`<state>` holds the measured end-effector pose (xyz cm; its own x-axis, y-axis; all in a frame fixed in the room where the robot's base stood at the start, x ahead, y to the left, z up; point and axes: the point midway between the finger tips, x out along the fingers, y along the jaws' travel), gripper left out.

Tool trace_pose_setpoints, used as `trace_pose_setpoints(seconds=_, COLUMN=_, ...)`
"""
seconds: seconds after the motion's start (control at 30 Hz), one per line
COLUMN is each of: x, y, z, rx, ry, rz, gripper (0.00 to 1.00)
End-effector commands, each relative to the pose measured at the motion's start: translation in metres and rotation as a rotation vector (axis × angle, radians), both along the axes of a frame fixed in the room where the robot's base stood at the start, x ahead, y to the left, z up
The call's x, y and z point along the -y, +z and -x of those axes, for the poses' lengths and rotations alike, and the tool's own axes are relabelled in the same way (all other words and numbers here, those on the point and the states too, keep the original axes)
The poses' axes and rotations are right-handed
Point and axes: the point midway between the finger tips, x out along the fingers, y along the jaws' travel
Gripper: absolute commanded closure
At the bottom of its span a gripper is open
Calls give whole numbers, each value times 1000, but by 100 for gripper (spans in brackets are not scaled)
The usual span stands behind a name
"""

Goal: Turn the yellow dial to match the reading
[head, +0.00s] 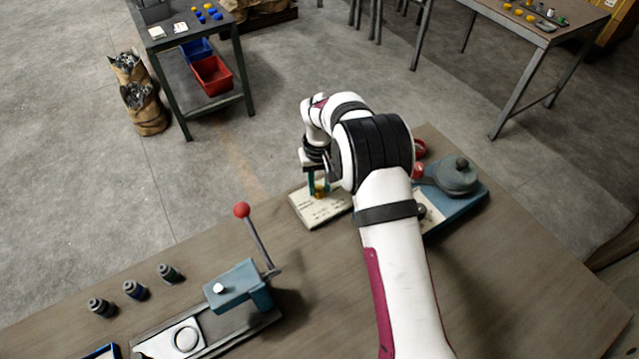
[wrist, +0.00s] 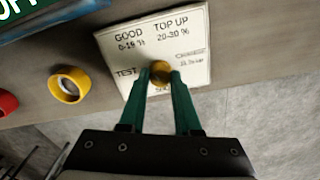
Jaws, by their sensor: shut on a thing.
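The yellow dial (wrist: 160,72) sits on a cream panel (wrist: 108,42) printed with "GOOD 0-19 %", "TOP UP 20-30 %" and "TEST"; other print is too small to read or is covered. My gripper (wrist: 161,78) has its two green fingers closed on either side of the dial. In the head view, my gripper (head: 319,190) reaches down onto the panel (head: 308,212) at the table's far edge, and the dial is mostly hidden between the fingers. The dial's pointer direction cannot be made out.
A yellow ring-shaped part (wrist: 68,85) and a red part (wrist: 7,102) lie beside the panel. A blue device with a grey dome (head: 457,175) stands right of my arm. A blue lever press with a red knob (head: 241,210) and several small bottles (head: 135,290) stand left.

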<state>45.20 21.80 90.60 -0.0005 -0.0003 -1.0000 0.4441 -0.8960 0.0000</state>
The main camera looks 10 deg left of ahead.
Motion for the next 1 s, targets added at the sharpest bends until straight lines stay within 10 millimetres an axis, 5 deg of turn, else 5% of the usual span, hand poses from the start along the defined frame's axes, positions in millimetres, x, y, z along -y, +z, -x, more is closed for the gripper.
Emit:
trace_pose_setpoints(seconds=0.87, x=0, y=1, z=0, rx=2, ry=-155, rz=-1, gripper=100)
trace_pose_setpoints(seconds=0.9, x=0, y=1, z=0, rx=2, ry=-155, rz=-1, gripper=67)
trace_pose_setpoints(seconds=1.0, x=0, y=1, z=0, rx=2, ry=-155, rz=-1, gripper=49)
